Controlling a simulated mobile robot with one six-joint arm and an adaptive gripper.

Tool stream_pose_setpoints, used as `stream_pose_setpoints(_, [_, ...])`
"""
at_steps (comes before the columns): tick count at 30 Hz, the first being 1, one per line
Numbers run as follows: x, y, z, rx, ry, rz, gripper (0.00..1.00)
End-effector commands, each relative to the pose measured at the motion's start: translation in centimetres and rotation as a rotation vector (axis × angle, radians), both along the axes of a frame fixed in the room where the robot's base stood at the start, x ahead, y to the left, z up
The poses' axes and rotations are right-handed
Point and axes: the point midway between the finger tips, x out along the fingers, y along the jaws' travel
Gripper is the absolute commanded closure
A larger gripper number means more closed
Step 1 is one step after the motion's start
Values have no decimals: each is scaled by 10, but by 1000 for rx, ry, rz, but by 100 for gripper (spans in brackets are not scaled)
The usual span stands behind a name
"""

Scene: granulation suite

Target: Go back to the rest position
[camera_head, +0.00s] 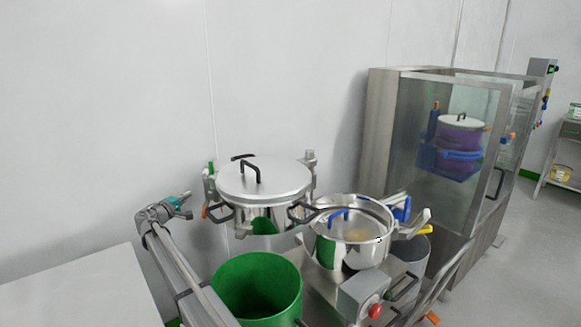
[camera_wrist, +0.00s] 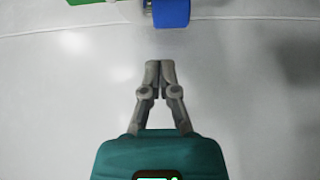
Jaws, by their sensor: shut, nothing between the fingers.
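My gripper (camera_wrist: 160,66) is in the middle of the wrist view, its grey fingers together and nothing between them. Its teal body is below the fingers. In the head view my gripper (camera_head: 187,199) is at the end of my arm, left of the lidded steel pot and above the left work surface. It appears apart from the pots and the bin. Its fingers are small in that view.
A lidded steel pot (camera_head: 264,180) and a second steel pot (camera_head: 349,250) stand in the middle. A green bin (camera_head: 257,288) is in front. A glass-walled cabinet (camera_head: 383,130) stands right. A pale worktop (camera_head: 75,295) at lower left is clear. Open floor (camera_head: 545,240) lies at right.

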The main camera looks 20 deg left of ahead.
Motion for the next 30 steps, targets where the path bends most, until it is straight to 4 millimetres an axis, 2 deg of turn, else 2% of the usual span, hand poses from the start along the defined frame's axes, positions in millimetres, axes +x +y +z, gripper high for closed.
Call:
stream_pose_setpoints(5, [0,0,4,0,0,0,100])
stream_pose_setpoints(11, [0,0,20,0,0,0,100])
stream_pose_setpoints(30, [1,0,110,0,0,0,100])
